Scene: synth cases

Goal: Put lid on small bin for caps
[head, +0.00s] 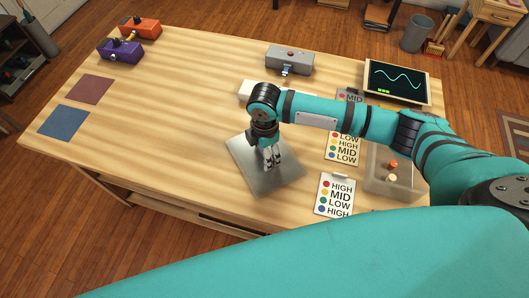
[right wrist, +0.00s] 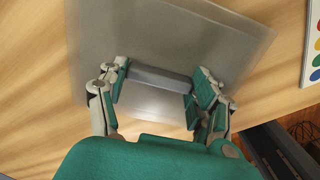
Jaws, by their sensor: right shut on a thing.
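The lid (head: 243,160) is a flat, grey, see-through square plate with a raised bar handle. My right gripper (head: 272,166) is shut on the lid's handle, seen from above in the head view. In the right wrist view the lid (right wrist: 130,30) lies under the fingers, and my right gripper (right wrist: 160,88) has a finger at each end of the handle (right wrist: 160,78). The small bin (head: 378,184) is clear and stands at the right of the table, with an orange and a pale cap in it, partly behind my right arm. My left gripper is not in view.
Label cards (head: 335,196) lie between lid and bin. A screen (head: 397,82) and a grey device (head: 289,60) stand at the back. Orange (head: 140,28) and purple (head: 119,50) devices and two mats (head: 63,122) are at the left. The table's left middle (head: 160,110) is clear.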

